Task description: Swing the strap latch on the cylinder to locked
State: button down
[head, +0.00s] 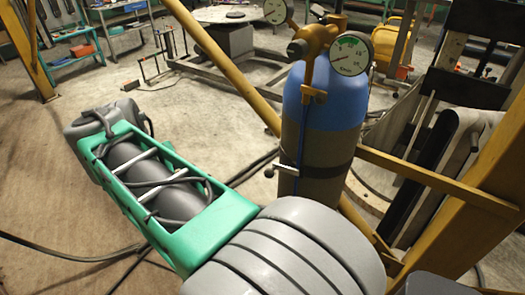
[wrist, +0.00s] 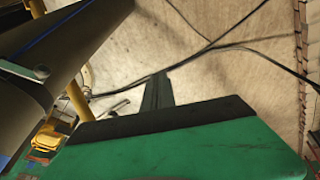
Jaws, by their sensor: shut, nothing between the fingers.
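The cylinder (head: 322,130) stands upright in the head view, blue on top and grey-brown below. A dark strap (head: 325,170) runs around its middle. The strap latch (head: 286,168) is a small pale lever at the cylinder's left side, sticking out leftward with a dark knob at its end. In the wrist view the cylinder (wrist: 60,45) fills the upper left, and a pale metal piece that looks like the latch (wrist: 28,70) lies across it. My gripper (wrist: 157,92) shows there with its dark fingers shut and empty, apart from the cylinder. The head view does not show my fingers clearly.
Gauges (head: 351,54) and a brass regulator (head: 316,38) top the cylinder. A yellow rail (head: 435,178) and post lie to its right, and a slanted yellow bar (head: 228,72) passes behind. Dark cables (wrist: 225,45) cross the floor. The floor left of the cylinder is mostly open.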

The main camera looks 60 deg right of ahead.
jog(key=s+d+r+m+g+p, duration=0.2)
jog(key=s+d+r+m, duration=0.25)
jog(key=d+r, duration=0.35)
notch_tip(320, 180, up, 4)
jog(key=m+g+p, duration=0.2)
jog(key=m, duration=0.6)
send_over(268, 169)
jog(key=w+a, duration=0.3)
jog(key=w, duration=0.2)
jog(key=shift+s+y, duration=0.1)
jog(key=shift+y, duration=0.2)
jog(key=shift+d+b, duration=0.1)
jog(key=shift+b, duration=0.2)
jog(key=b+x, duration=0.2)
jog(key=x, duration=0.2)
jog(key=b+x, duration=0.2)
jog(key=x, duration=0.2)
jog(key=a+b+x, duration=0.1)
jog(key=b+x, duration=0.1)
jog(key=x, duration=0.2)
jog(key=shift+s+d+f+b, duration=0.1)
jog(key=shift+s+f+b, duration=0.3)
jog(key=shift+f, duration=0.05)
jog(key=shift+s+f, duration=0.2)
jog(key=shift+f, duration=0.2)
jog(key=shift+w+p, duration=0.1)
jog(key=shift+p, duration=0.55)
jog(key=shift+f+g+p, duration=0.2)
jog(key=shift+g+p, duration=0.15)
jog(key=shift+g, duration=0.05)
